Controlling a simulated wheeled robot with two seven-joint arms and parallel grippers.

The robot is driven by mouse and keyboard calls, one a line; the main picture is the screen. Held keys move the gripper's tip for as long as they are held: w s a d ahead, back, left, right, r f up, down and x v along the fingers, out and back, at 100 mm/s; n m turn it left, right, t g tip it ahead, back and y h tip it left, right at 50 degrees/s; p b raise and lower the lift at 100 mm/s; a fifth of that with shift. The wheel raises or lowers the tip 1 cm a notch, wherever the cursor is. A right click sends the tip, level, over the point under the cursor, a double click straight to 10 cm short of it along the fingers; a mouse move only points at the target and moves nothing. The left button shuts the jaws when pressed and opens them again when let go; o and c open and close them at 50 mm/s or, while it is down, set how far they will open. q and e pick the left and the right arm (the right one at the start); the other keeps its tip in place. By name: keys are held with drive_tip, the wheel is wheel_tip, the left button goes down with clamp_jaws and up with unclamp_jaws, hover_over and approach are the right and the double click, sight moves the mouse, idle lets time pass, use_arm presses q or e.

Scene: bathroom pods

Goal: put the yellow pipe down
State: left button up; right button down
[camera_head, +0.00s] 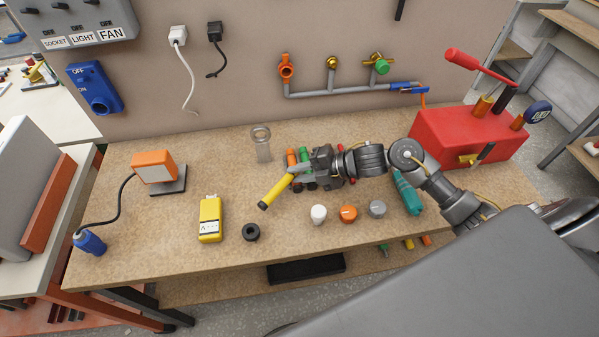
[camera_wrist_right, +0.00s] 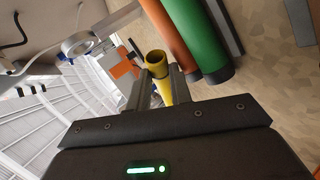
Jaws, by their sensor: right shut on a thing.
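The yellow pipe (camera_head: 278,188) has a dark end and is tilted above the workbench in the head view. My right gripper (camera_head: 300,173) is shut on it near its upper right end. In the right wrist view the pipe (camera_wrist_right: 157,66) points away between the two fingers, with its open round end showing. An orange pipe (camera_head: 292,158) and a green pipe (camera_head: 304,155) stand or lie just behind the gripper; they also show close beside the held pipe in the wrist view, the green one (camera_wrist_right: 208,45) farther right. My left gripper is not in view.
The workbench (camera_head: 130,225) has free room at front left. A yellow meter (camera_head: 210,219), a black ring (camera_head: 251,232), a white knob (camera_head: 318,214), an orange knob (camera_head: 348,213) and a grey knob (camera_head: 377,208) line the front. A red toolbox-like block (camera_head: 455,135) stands right.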

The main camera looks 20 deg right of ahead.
drive_tip(key=shift+f, duration=0.3)
drive_tip(key=shift+s, duration=0.1)
drive_tip(key=c, duration=1.5)
unclamp_jaws()
drive_tip(key=shift+f, duration=0.1)
drive_tip(key=shift+c, duration=0.2)
